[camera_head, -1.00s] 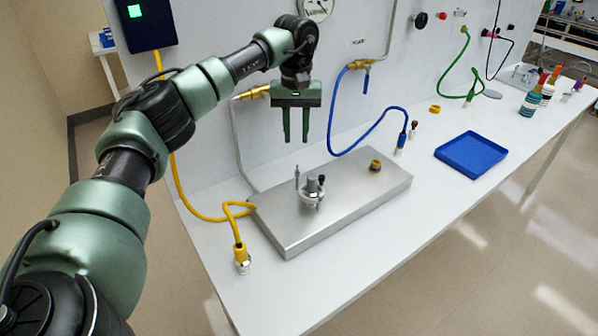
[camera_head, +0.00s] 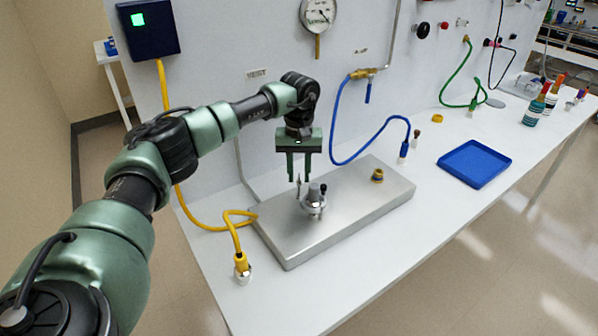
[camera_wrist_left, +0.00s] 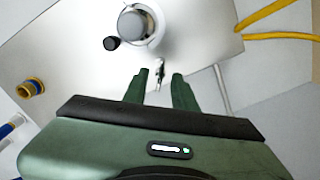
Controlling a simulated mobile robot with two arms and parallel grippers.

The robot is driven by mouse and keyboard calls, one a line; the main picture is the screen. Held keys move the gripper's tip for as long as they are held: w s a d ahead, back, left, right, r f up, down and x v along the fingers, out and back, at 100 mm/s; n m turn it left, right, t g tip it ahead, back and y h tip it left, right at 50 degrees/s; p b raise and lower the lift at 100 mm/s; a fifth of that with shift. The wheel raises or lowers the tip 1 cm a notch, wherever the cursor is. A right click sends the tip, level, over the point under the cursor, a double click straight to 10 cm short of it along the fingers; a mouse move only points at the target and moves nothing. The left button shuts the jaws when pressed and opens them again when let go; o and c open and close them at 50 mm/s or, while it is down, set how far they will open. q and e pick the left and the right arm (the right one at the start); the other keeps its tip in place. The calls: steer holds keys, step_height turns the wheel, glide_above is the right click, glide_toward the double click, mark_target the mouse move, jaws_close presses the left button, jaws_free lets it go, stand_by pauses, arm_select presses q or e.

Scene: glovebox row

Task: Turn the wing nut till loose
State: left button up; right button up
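A metal clamp fitting (camera_head: 315,201) with a round grey top and a small black knob stands on the steel plate (camera_head: 350,218). An upright bolt with what looks like the wing nut (camera_head: 298,187) is at its left side. The left wrist view shows this nut (camera_wrist_left: 158,70) beside the round fitting (camera_wrist_left: 135,22). My left gripper (camera_head: 299,178) points down, just above the nut. It is open, with its two fingers (camera_wrist_left: 159,85) apart on either side of the nut's line. Contact with the nut cannot be told. My right gripper does not show.
A yellow hose (camera_head: 236,235) lies left of the plate and a blue hose (camera_head: 350,161) hangs behind it. A brass and blue cap (camera_head: 377,175) sits on the plate. A blue tray (camera_head: 474,163) is to the right. The front bench strip is clear.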

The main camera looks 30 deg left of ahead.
arm_select(q)
jaws_close()
steer(key=n, duration=0.5)
steer(key=shift+a+n+p, duration=0.1)
steer(key=shift+n+p, duration=0.2)
steer(key=shift+n, duration=0.1)
steer(key=n, duration=0.6)
steer(key=shift+s+p, duration=0.15)
steer(key=shift+p, duration=0.2)
steer(key=n, duration=0.6)
steer(key=shift+s+r+n+p, duration=0.1)
steer(key=shift+n+p, duration=0.2)
steer(key=shift+p, duration=0.05)
steer(key=n, duration=0.6)
steer(key=shift+p, duration=0.35)
steer(key=shift+n, duration=0.4)
